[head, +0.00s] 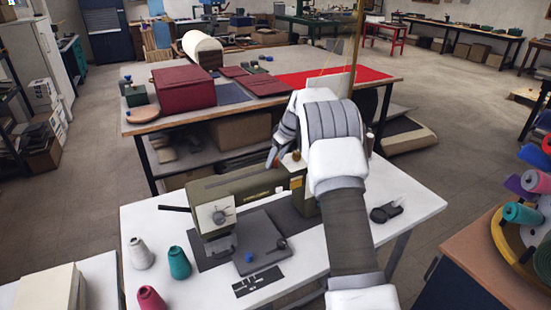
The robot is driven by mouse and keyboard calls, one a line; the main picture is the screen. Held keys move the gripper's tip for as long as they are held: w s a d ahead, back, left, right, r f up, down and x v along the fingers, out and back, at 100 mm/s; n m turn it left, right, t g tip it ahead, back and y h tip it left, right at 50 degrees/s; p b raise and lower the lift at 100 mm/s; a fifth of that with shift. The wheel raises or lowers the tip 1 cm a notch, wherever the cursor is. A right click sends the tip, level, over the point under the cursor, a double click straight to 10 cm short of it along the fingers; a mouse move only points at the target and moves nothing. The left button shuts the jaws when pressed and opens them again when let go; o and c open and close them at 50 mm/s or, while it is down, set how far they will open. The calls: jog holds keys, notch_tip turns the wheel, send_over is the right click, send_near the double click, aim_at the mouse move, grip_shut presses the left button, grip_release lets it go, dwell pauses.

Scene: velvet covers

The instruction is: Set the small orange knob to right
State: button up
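An olive-green sewing machine (238,189) stands on the white table (410,190). A small orange-red spot (271,158) shows at the machine's right end, beside my gripper; it may be the orange knob, but it is too small and too covered to tell which way it is set. My white and grey arm reaches over the table's right side. My gripper (276,152) is at the upper right part of the machine, close to the orange spot. Its fingers are mostly hidden by the arm, so I cannot see whether they are open or touching the knob.
Teal (178,262), white (140,253) and pink (150,298) cones stand at the table's left. A dark tool (386,212) lies at the right. Behind is a workbench (235,103) with a dark red box (184,87). Colored spools (522,213) stand at far right.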

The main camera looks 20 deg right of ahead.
jog(key=shift+a, duration=0.1)
jog(key=v, duration=1.7)
jog(key=shift+r+b, duration=0.25)
jog(key=shift+b, duration=0.1)
